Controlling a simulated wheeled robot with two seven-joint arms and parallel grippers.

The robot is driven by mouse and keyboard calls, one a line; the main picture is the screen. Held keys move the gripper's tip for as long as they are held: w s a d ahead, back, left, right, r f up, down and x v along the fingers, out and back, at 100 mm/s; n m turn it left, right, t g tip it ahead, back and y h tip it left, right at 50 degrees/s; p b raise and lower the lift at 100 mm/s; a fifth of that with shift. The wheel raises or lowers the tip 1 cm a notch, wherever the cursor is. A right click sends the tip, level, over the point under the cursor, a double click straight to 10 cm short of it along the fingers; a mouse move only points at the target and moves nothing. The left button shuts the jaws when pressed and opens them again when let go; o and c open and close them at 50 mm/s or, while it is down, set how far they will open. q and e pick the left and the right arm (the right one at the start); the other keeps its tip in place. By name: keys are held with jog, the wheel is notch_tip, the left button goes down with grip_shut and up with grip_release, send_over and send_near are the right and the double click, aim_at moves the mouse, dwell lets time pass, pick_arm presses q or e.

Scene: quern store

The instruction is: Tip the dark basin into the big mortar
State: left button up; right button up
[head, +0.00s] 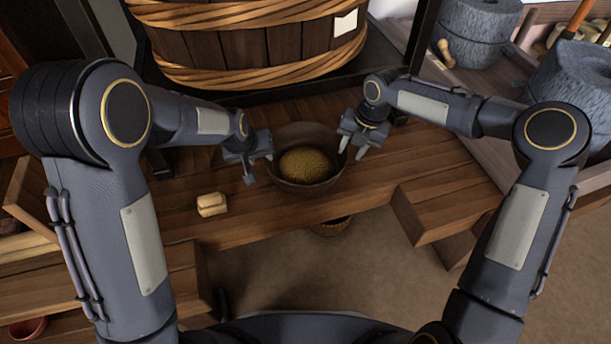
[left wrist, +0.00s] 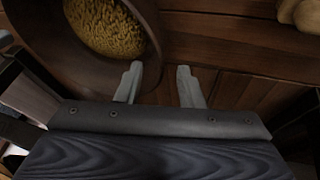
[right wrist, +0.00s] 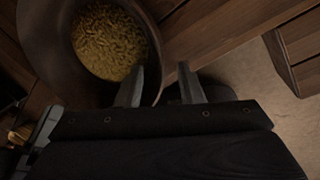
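The dark basin (head: 275,171) stands on the wooden bench, holding yellow-brown grain (head: 306,164). My left gripper (head: 259,167) is at its left rim and my right gripper (head: 352,149) at its right rim. In the left wrist view, the left gripper's fingers (left wrist: 160,82) are apart, one overlapping the basin wall. In the right wrist view, the right gripper's fingers (right wrist: 160,82) are also apart, one over the basin's rim. I cannot tell whether either finger touches it. Grey stone pieces (head: 480,28) (head: 572,85) stand at the right; I cannot tell which, if any, is the big mortar.
A large wooden tub (head: 240,45) with woven bands stands behind the basin. A pale small block (head: 211,204) lies on the bench to the left. A basket (head: 331,226) shows below the bench edge. A wooden box (head: 445,205) is at the right.

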aim_at(271, 167)
pick_arm(q)
jog(key=shift+w+d+f, duration=0.1)
jog(key=shift+w+f, duration=0.1)
jog(key=shift+f, duration=0.1)
pick_arm(e)
jog(key=shift+w+a+f, duration=0.15)
jog(key=shift+f, duration=0.25)
pick_arm(q)
jog(key=shift+f, duration=0.1)
